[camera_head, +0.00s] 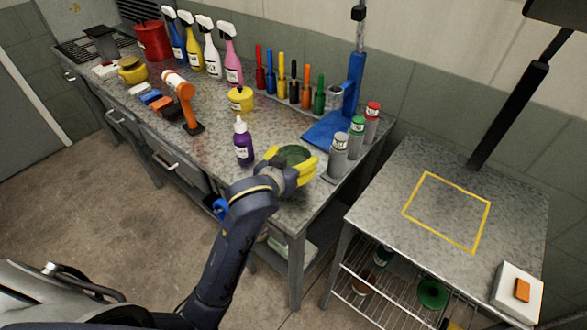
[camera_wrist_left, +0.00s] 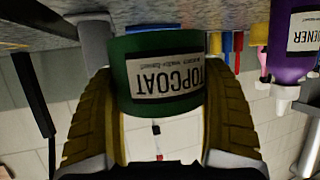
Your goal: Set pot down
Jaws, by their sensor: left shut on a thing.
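The pot is a green cylinder (camera_head: 294,154) between the yellow fingers of my left gripper (camera_head: 298,163), over the front right part of the long metal bench (camera_head: 205,108). In the left wrist view the same green pot (camera_wrist_left: 131,45) shows upside down, with a white label reading TOPCOAT. The gripper fingers (camera_wrist_left: 155,110) are shut around it on both sides. The pot is close to the bench top; I cannot tell whether it touches it. A yellow square outline (camera_head: 447,212) is marked on the smaller metal table to the right, with nothing inside it. My right gripper is not in view.
A purple bottle (camera_head: 243,142) stands left of the gripper. Several labelled cans, one grey (camera_head: 338,158), stand just right of it. Spray bottles (camera_head: 211,50) and coloured tools line the back. A white box with an orange block (camera_head: 518,292) sits at the small table's front right corner.

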